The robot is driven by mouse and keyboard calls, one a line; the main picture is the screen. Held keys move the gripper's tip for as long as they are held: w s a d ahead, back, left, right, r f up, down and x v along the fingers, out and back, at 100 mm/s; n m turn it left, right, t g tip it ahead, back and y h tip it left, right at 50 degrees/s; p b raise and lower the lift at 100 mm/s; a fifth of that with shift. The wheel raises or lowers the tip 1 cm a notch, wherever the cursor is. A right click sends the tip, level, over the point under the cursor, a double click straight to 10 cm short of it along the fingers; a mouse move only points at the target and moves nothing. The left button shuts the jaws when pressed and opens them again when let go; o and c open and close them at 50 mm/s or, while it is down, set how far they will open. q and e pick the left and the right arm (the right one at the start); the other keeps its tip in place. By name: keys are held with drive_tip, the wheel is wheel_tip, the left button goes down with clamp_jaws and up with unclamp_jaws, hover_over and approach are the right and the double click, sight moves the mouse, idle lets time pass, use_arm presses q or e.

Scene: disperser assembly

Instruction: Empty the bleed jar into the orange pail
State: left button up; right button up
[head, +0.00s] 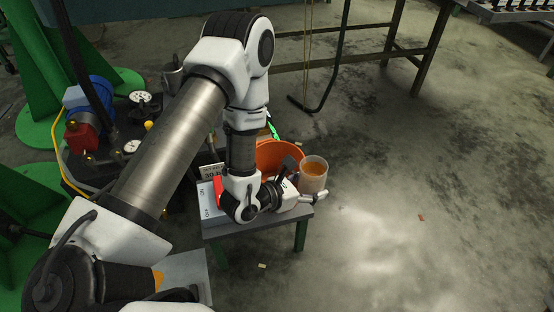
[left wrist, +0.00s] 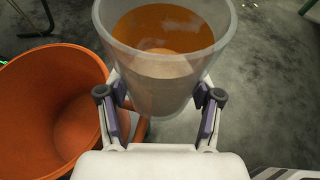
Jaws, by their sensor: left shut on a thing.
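The bleed jar (head: 314,174) is a clear, frosted cup with orange-amber liquid inside. It looks upright or nearly so. My left gripper (head: 296,188) is shut on its side, and in the left wrist view the fingers (left wrist: 160,122) clasp the jar (left wrist: 166,88) from both sides. The orange pail (head: 280,151) stands just left of and behind the jar, partly hidden by my left arm. In the left wrist view the open pail (left wrist: 45,105) is beside the jar, on the left; no liquid shows in it. My right gripper is not in view.
A small stand (head: 260,222) with green legs and an ON/OFF-marked box is under my left wrist. Machinery with gauges (head: 139,97) and a blue motor fills the left. A dark-legged table (head: 350,58) stands behind. The floor at right is clear.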

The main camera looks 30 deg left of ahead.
sight(309, 162)
use_arm(q)
drive_tip(key=shift+a+r, duration=0.1)
drive_tip(key=shift+r, duration=0.05)
drive_tip(key=shift+w+a+r+n+h+p, duration=0.1)
drive_tip(key=shift+a+r+n+h+p, duration=0.25)
drive_tip(key=shift+n, duration=0.35)
drive_tip(key=shift+a+r+n+h+p, duration=0.2)
drive_tip(key=shift+r+n+h, duration=0.2)
drive_tip(key=shift+n, duration=0.3)
drive_tip(key=shift+w+a+r+n+h+p, duration=0.2)
drive_tip(key=shift+a+r+n+h+p, duration=0.5)
drive_tip(key=shift+r+n+h, duration=0.35)
drive_tip(key=shift+f+n+b, duration=0.4)
drive_tip(key=shift+n+b, duration=0.05)
drive_tip(key=shift+n+h, duration=0.3)
drive_tip(key=shift+d+r+n+h, duration=0.2)
drive_tip(key=shift+r+n+h, duration=0.1)
drive_tip(key=shift+r+n, duration=0.4)
drive_tip(key=shift+f+n+t+h+b, duration=0.2)
drive_tip(key=shift+n+t+h+b, duration=0.15)
drive_tip(key=shift+n+b, duration=0.3)
drive_tip(key=shift+f+n+t+h+b, duration=0.25)
drive_tip(key=shift+n+t+b, duration=0.15)
drive_tip(key=shift+n, duration=0.45)
drive_tip(key=shift+w+a+r+n+p, duration=0.15)
drive_tip(key=shift+a+r+n+p, duration=0.35)
drive_tip(key=shift+a+r+n, duration=0.25)
idle(0.9)
